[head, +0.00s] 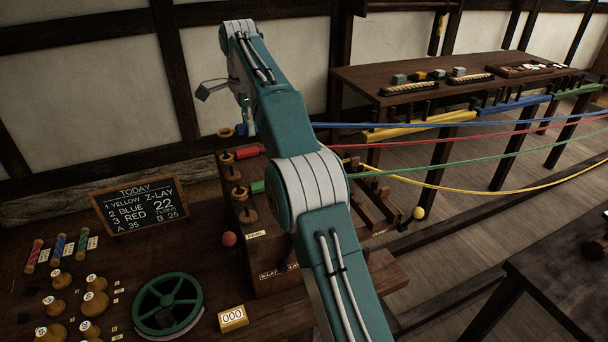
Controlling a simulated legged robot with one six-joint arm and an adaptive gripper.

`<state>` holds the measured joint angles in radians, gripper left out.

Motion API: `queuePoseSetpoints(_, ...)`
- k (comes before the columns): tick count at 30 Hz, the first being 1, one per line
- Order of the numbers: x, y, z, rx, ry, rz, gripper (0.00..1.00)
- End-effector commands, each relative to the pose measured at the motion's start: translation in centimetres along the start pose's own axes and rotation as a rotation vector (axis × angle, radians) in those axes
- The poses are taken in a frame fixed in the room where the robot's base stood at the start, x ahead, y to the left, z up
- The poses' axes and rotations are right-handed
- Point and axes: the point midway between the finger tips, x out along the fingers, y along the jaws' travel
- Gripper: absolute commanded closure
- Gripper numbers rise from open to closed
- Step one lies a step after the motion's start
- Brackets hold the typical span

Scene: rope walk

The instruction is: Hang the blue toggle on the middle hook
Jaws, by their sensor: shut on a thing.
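My gripper (244,122) hangs from the wrist at the far end of my arm, above the back of the wooden block (258,223). It is small and partly covered by my arm. It is shut on the blue toggle (240,129), of which only a little blue shows. The blue rope (400,125) runs in from the right and passes behind my arm. A red toggle (247,152) and a green toggle (257,187) sit on the block beside wooden knobs. The hooks are too small or hidden to tell apart, including the middle one.
Red, green and yellow ropes (480,192) stretch right from the block. A dark bench (440,75) with coloured bars stands behind. On the near table are a chalkboard (138,205), a green reel (168,304), bobbins and a counter (233,318). A red ball (229,239) is at the block's left.

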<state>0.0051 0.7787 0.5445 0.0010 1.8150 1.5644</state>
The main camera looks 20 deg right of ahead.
Motion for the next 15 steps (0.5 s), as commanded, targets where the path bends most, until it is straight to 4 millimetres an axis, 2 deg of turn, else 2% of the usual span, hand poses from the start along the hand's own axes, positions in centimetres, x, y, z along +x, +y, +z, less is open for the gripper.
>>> queuePoseSetpoints(5,1.4,-0.6,-2.5,-0.003,-0.013,-0.026,0.99)
queuePoseSetpoints(15,6.2,-1.2,-10.5,-0.017,-0.037,-0.133,0.99)
